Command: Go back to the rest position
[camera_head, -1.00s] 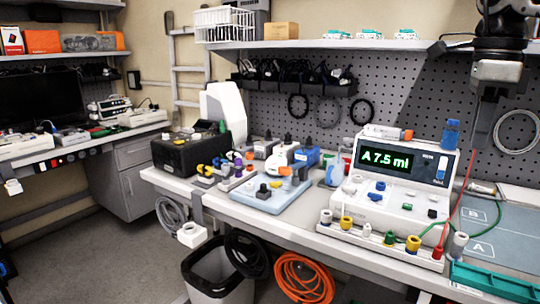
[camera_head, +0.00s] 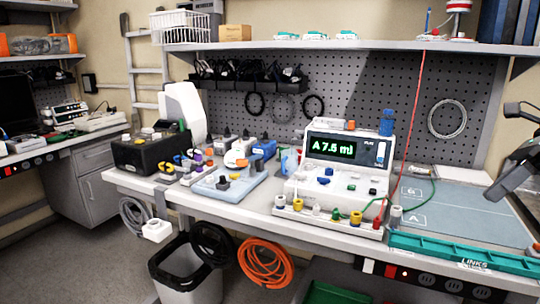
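My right gripper (camera_head: 513,175) shows partly at the right edge, above the blue-grey mat and cut off by the frame. Its dark and grey parts point left and down, and nothing can be made out between them. I cannot tell whether its fingers are open or shut. My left gripper is not in view. The infusion pump (camera_head: 330,180) stands upright on the bench, its screen reading "A 7.5 ml". My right gripper is to the right of it and apart from it.
The bench holds a black case (camera_head: 142,155), a light-blue tray (camera_head: 228,188) and a teal rail (camera_head: 450,250) at the front right. A thin red line (camera_head: 413,110) runs from the shelf (camera_head: 350,44) to the pump's front. A blue mat (camera_head: 460,205) lies mostly bare below my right gripper.

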